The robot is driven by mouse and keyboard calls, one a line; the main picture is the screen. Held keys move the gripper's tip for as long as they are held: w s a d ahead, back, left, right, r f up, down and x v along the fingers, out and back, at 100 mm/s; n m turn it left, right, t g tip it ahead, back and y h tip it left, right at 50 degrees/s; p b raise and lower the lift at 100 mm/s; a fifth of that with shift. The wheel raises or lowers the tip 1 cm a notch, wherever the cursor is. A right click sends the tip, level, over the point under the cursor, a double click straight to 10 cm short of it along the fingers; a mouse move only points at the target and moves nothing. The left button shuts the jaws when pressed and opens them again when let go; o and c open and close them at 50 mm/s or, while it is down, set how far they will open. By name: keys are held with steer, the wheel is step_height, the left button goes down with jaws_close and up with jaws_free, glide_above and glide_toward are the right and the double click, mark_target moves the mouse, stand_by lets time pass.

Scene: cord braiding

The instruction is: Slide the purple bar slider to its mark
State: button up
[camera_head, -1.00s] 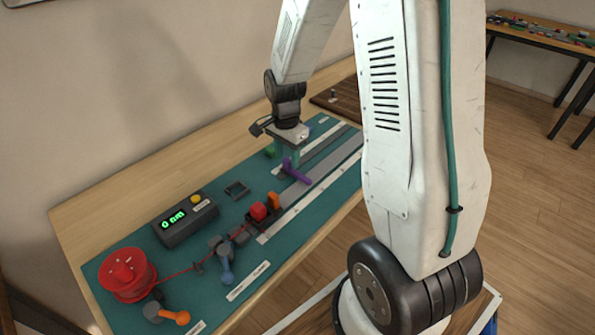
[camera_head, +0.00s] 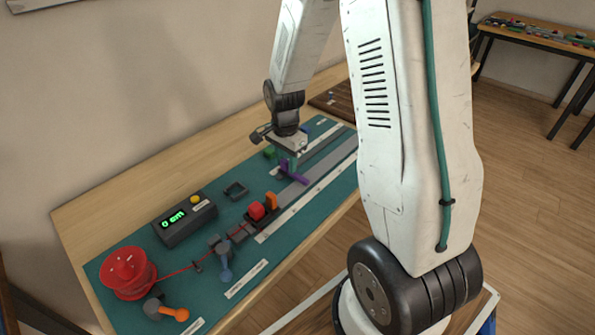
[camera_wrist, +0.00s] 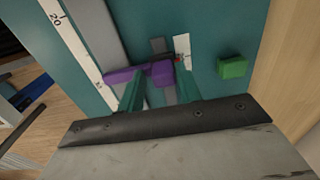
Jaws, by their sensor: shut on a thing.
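The purple bar slider (camera_head: 294,174) sits on the grey rail (camera_head: 312,176) across the teal board. In the wrist view the purple slider (camera_wrist: 125,76) shows as a long bar with a raised block. My gripper (camera_wrist: 158,88) is shut on the slider, with its two green fingers on either side of the purple block. In the head view my gripper (camera_head: 288,160) stands over the slider, and its fingers are partly hidden. A white scale (camera_wrist: 65,35) marked 20 runs along the rail. I cannot tell which line is the slider's mark.
A green block (camera_wrist: 233,67) lies beside the gripper.

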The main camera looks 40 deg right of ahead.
mark_target(308, 157)
steer(key=shift+s+f, duration=0.2)
steer(key=shift+f, duration=0.35)
steer(key=shift+o, duration=0.7)
steer(key=d, duration=0.3)
steer(key=w+d, duration=0.1)
steer(key=d, duration=0.2)
steer(key=w+d, duration=0.1)
steer(key=d, duration=0.2)
steer(key=shift+d+f, duration=0.15)
steer(key=shift+d, duration=0.05)
steer(key=o, duration=0.5)
steer(key=shift+o, duration=0.2)
steer(key=shift+w+a+f, duration=0.1)
steer(key=shift+w, duration=0.1)
steer(key=shift+w+d+r, duration=0.2)
steer(key=shift+r, duration=0.35)
step_height(308, 157, up, 6)
